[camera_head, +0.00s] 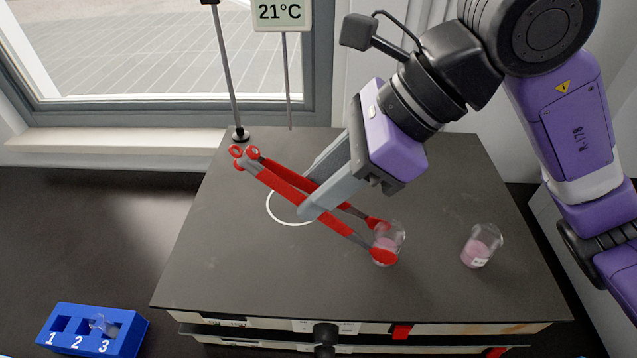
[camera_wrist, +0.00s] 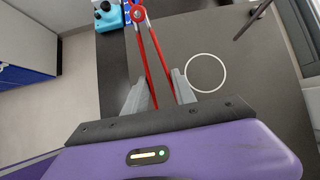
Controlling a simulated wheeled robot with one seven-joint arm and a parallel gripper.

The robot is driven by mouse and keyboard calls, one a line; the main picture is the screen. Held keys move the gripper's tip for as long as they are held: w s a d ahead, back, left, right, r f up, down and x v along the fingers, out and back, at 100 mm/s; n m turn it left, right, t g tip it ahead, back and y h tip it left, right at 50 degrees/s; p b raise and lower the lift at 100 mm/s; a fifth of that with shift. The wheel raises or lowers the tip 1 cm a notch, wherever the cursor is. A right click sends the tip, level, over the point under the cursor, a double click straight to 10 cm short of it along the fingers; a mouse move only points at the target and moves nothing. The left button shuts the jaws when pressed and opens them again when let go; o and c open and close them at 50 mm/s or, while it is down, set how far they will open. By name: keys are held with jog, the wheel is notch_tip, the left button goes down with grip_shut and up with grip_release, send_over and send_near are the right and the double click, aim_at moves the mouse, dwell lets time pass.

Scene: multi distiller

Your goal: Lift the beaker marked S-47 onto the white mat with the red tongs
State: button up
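My gripper (camera_head: 311,193) is shut on the red tongs (camera_head: 275,180), which also show between my fingers in the wrist view (camera_wrist: 152,55). The tongs' ring handles point to the back left. Their red tips sit on either side of a clear beaker (camera_head: 391,238) with pinkish contents, at the front right of the dark top. I cannot tell whether it is lifted. A second beaker (camera_head: 480,246) with pink contents and a white label stands to its right. Neither marking is legible. No filled white mat shows; a white ring (camera_head: 268,207) lies partly hidden behind my gripper.
A blue rack (camera_head: 62,342) numbered 1, 2, 3 holds a clear glass piece at the lower left. A stand pole (camera_head: 228,80) and a 21°C display (camera_head: 280,13) are at the back. Drawers (camera_head: 280,325) lie below the front edge. The top's left part is clear.

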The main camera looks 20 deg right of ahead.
grip_shut()
notch_tip(320, 180, up, 12)
jog(key=p, duration=0.5)
jog(key=shift+p, duration=0.4)
